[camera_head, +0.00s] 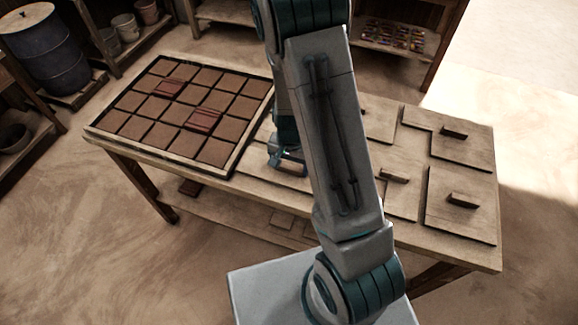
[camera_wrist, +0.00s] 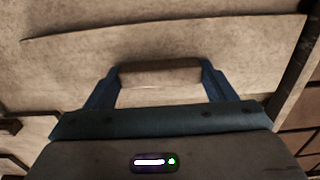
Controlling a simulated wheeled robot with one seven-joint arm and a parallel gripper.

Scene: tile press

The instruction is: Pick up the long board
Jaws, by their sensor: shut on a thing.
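My gripper (camera_wrist: 160,75) is shut on the wooden handle (camera_wrist: 160,70) of a pale board, with one blue finger at each end of the handle. This board (camera_wrist: 250,60) reaches across most of the wrist view and looks like the long board. In the head view, my gripper (camera_head: 290,162) is low over the table, just right of the tile tray. Part of the board (camera_head: 268,178) shows beside it, and my arm hides the rest. I cannot tell whether the board is clear of the table.
The tile tray (camera_head: 207,172) fills the left of the wooden table (camera_head: 400,235), with brown tiles and a few redder ones. Other boards with handles lie on the right, including one at the front (camera_head: 470,220) and one at the back (camera_head: 470,150). A barrel (camera_head: 45,60) stands far left.

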